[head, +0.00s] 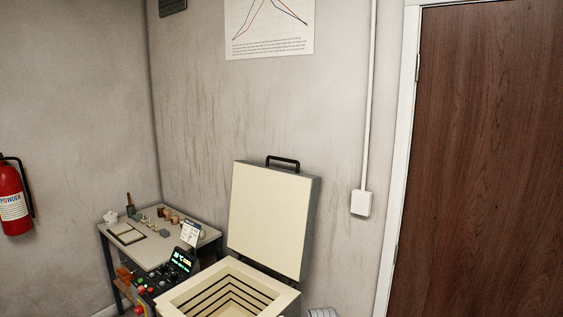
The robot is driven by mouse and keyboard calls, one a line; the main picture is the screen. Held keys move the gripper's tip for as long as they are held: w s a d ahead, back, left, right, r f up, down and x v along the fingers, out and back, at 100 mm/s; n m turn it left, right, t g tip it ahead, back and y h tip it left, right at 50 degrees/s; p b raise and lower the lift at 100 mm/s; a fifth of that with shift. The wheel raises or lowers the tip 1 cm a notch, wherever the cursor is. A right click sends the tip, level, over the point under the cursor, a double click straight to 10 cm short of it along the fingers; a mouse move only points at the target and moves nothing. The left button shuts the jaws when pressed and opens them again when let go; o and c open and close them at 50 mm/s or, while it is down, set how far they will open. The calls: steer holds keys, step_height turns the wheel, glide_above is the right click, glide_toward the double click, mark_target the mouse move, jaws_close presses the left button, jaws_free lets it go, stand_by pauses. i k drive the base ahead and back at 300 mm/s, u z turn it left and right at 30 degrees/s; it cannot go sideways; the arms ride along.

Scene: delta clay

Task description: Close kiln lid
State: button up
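The kiln (178,301) stands at the bottom centre of the head view, with its cream square rim and ridged inner walls showing from above. Its lid (268,218) stands up open, nearly upright, hinged at the kiln's back edge and close to the wall. A dark bar handle (283,161) sits on the lid's top edge. The kiln's front and lower body are cut off by the picture's edge. I cannot make out my gripper in this view.
A control panel (180,262) with a lit display and knobs is at the kiln's left. A small table (150,254) with pots and tools stands behind it. A fire extinguisher (12,198) hangs at left. A brown door (487,160) is at right.

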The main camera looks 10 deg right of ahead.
mark_target(273, 210)
steer(key=u, duration=0.05)
steer(key=k, duration=0.65)
steer(key=u, duration=0.45)
steer(key=i, duration=1.8)
steer(key=z, duration=0.25)
